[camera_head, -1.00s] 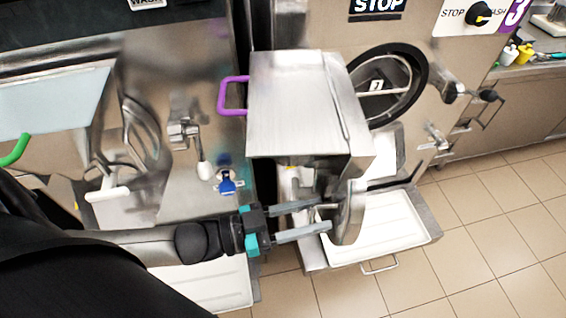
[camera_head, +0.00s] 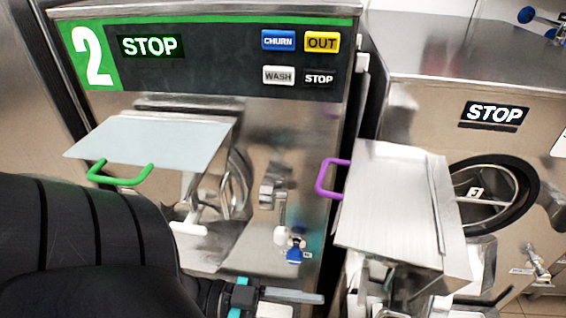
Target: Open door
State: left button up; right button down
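Machine 2 (camera_head: 330,190) has a green-handled cover (camera_head: 150,140) sticking out. Below it is a round metal part (camera_head: 237,185), partly hidden, that may be its door. The right machine (camera_head: 450,90) has a purple-handled metal cover (camera_head: 395,200) and a round, black-rimmed front (camera_head: 528,183); I cannot tell how its door stands. My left gripper (camera_head: 305,297) is at the bottom edge, left of and below the purple-handled cover. One grey finger shows clearly, pointing right; the rest is cut off. It visibly touches no handle. My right gripper is not in view.
A tap with a blue knob (camera_head: 294,254) sits just above my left gripper. Machine 2 has a button panel (camera_head: 300,57). A narrow dark gap separates the two machines. A drain fitting (camera_head: 537,262) is at the right.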

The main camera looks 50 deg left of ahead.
pick_arm(q)
jog(key=shift+v, duration=1.8)
